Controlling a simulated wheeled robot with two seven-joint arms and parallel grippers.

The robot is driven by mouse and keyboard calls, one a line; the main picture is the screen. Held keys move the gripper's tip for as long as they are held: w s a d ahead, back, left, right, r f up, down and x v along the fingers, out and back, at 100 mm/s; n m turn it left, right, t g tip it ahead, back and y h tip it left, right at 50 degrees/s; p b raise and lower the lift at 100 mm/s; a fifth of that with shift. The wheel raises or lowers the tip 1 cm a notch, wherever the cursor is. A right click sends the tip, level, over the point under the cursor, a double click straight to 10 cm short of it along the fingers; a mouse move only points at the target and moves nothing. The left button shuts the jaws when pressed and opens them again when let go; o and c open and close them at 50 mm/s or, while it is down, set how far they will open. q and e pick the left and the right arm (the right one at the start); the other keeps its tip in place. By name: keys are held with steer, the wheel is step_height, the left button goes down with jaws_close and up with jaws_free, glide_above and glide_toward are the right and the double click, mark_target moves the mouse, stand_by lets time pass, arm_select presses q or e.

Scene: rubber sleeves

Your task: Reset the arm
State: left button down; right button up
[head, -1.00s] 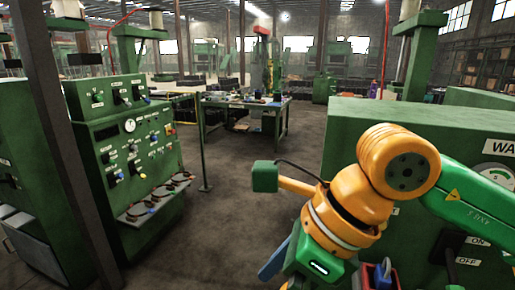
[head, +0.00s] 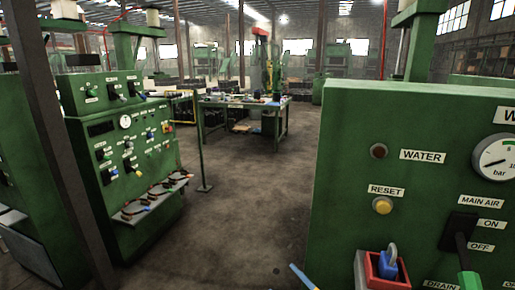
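Neither of my grippers can be made out in the head view, and no arm link shows clearly. A small blue strip (head: 303,277) sticks up at the bottom edge, left of the green panel; I cannot tell whether it is part of my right arm. The panel (head: 350,150) fills the right side. It carries a yellow button (head: 382,205) under a RESET label, and a dark red round fitting (head: 379,151) beside a WATER label.
A red holder (head: 372,272) with a blue padlock (head: 389,260) sits low on the panel. The main air lever (head: 461,235) and a gauge (head: 495,160) are to its right. A green control console (head: 125,150) stands left. A workbench (head: 250,105) is behind. The middle floor is clear.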

steer(key=s+d+f+m+g+h+b, duration=0.1)
steer(key=s+d+f+m+g+h, duration=0.25)
steer(key=s+f, duration=0.85)
steer(key=s+d+f+m+g+h+b, duration=0.1)
steer(key=s+d+f+m+g+h, duration=0.3)
steer(key=s+f, duration=0.75)
steer(key=s+d+f+m+g, duration=0.1)
steer(key=s+f+g, duration=0.1)
steer(key=s+f, duration=0.2)
steer(key=s+d+f+m+g, duration=0.1)
steer(key=s+f, duration=0.3)
steer(key=s, duration=0.6)
steer(key=s+d+f+m+g, duration=0.1)
steer(key=s+f+g, duration=0.2)
steer(key=s+f, duration=0.2)
steer(key=s, duration=0.3)
steer(key=shift+d+g, duration=0.3)
steer(key=shift+g, duration=0.05)
steer(key=shift+h, duration=0.25)
steer(key=shift+w, duration=0.1)
